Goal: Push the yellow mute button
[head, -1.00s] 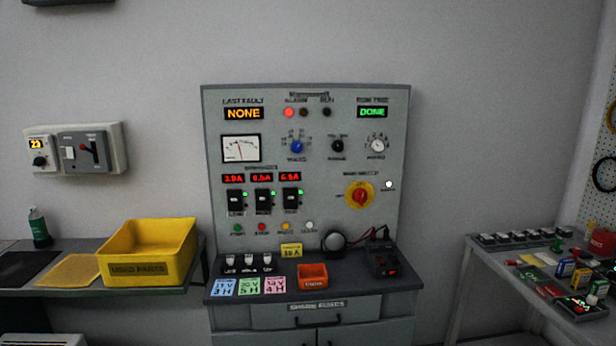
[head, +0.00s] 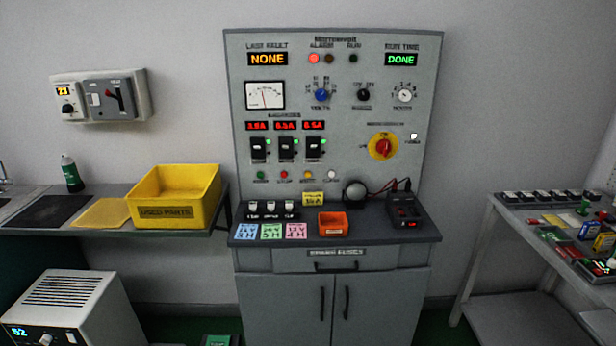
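The yellow mute button (head: 308,174) is a small round button in the row at the bottom of the grey control panel (head: 430,90). A green button (head: 260,175) and a red button (head: 284,175) are to its left, and a white button (head: 333,172) is to its right. Its label is too blurred to read. The red alarm lamp (head: 314,58) at the top looks lit. Neither of my grippers shows in the head view.
Below the panel, a dark ledge holds an orange bin (head: 333,224), coloured cards, a round dark knob-like object (head: 355,191) and a black meter box (head: 404,212). A yellow bin (head: 174,195) stands on the left bench. The right table (head: 487,216) holds many small parts.

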